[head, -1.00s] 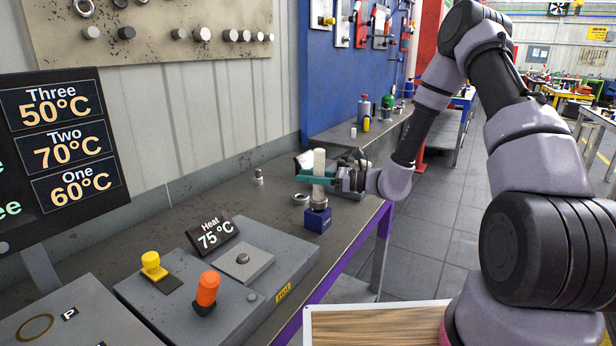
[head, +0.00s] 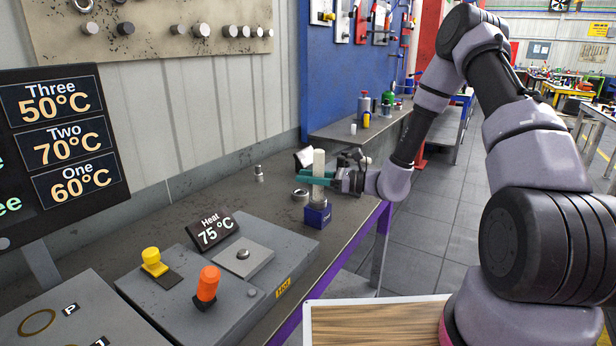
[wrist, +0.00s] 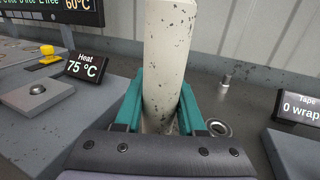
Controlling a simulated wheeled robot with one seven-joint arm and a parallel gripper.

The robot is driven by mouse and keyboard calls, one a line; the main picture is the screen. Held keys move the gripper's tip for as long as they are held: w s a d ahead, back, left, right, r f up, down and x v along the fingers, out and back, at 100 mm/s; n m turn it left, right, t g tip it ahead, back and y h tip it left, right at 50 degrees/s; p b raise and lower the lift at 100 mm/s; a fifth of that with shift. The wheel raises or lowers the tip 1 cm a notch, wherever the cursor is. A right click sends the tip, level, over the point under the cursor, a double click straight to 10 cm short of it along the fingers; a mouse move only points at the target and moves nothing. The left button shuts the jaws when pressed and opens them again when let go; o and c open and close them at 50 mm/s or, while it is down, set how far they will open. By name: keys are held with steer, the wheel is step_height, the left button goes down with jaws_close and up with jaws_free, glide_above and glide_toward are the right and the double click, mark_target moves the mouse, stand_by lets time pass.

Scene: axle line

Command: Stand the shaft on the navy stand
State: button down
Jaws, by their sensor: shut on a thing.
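The shaft (head: 319,164) is a pale, speckled upright cylinder above the navy stand (head: 317,217) near the bench's right edge. A wider grey section shows at its lower end, right at the stand's top; I cannot tell whether it is fully seated. My gripper (head: 318,178) has teal fingers shut on the shaft from the right. In the wrist view the shaft (wrist: 168,60) rises upright between the teal fingers, and its lower end and the stand are hidden.
A metal ring (head: 300,195) lies just left of the stand. A small metal pin (head: 258,173) stands farther left. The heater unit (head: 285,262) with orange and yellow knobs fills the near bench.

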steer(key=shift+f, duration=0.4)
steer(key=shift+c, duration=2.1)
jaws_free()
steer(key=shift+d, duration=0.15)
steer(key=v, duration=1)
steer(key=s+d+r+n+g+h, duration=0.2)
steer(key=s+r+n+g+h, duration=0.4)
steer(key=s+r+n, duration=0.7)
steer(key=s+d+r+n+t+h, duration=0.1)
steer(key=s+d+r+t+h, duration=0.3)
steer(key=r, duration=0.3)
steer(key=s+d+r+n+t+h, duration=0.2)
steer(key=s+d+r+t+h, duration=0.2)
steer(key=d+r, duration=0.3)
steer(key=shift+s+r+n+t+h, duration=0.3)
steer(key=shift+s+r+h, duration=0.15)
steer(key=shift+r+h, duration=0.2)
